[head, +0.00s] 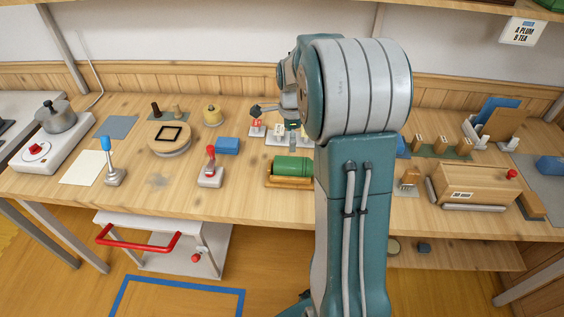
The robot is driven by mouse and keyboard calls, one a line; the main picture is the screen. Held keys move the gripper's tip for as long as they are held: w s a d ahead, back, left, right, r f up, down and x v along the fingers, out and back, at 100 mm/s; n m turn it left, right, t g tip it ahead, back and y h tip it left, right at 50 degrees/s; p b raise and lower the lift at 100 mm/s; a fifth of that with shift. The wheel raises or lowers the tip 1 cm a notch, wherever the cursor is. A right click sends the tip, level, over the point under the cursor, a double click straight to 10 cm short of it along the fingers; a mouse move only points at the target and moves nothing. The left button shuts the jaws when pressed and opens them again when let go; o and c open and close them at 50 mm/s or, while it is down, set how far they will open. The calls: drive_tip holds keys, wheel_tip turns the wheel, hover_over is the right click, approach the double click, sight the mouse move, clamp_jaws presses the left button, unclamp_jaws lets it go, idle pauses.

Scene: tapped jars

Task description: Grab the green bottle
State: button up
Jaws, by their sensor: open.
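A green bottle (293,166), a ribbed cylinder, lies on its side on a low wooden holder (288,184) near the front middle of the table. My arm stands just right of it and may cover its right end.
A red-topped lever (210,168) and a blue block (227,145) stand left of the bottle. A wooden box (475,185) is at the right. The table's front edge is just before the bottle.

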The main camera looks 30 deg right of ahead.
sight(293, 161)
drive_tip(key=shift+w+d+f+m, duration=0.3)
drive_tip(key=shift+f+m, duration=0.05)
drive_tip(key=shift+f, duration=0.15)
drive_tip(key=shift+w+d+f+m, duration=0.25)
drive_tip(key=shift+d+f+m, duration=0.1)
drive_tip(key=shift+f, duration=0.1)
drive_tip(key=f, duration=0.2)
drive_tip(key=d+f, duration=0.1)
drive_tip(key=f, duration=0.2)
drive_tip(key=shift+d, duration=0.15)
drive_tip(key=shift+a+f, duration=0.3)
drive_tip(key=shift+f, duration=0.25)
wheel_tip(293, 161, down, 4)
drive_tip(key=shift+a+f, duration=0.15)
drive_tip(key=shift+f, duration=0.1)
drive_tip(key=shift+d+f, duration=0.1)
drive_tip(key=shift+d, duration=0.25)
drive_tip(key=shift+a, duration=0.15)
drive_tip(key=c, duration=0.9)
drive_tip(key=shift+a, duration=0.15)
drive_tip(key=shift+c, duration=0.3)
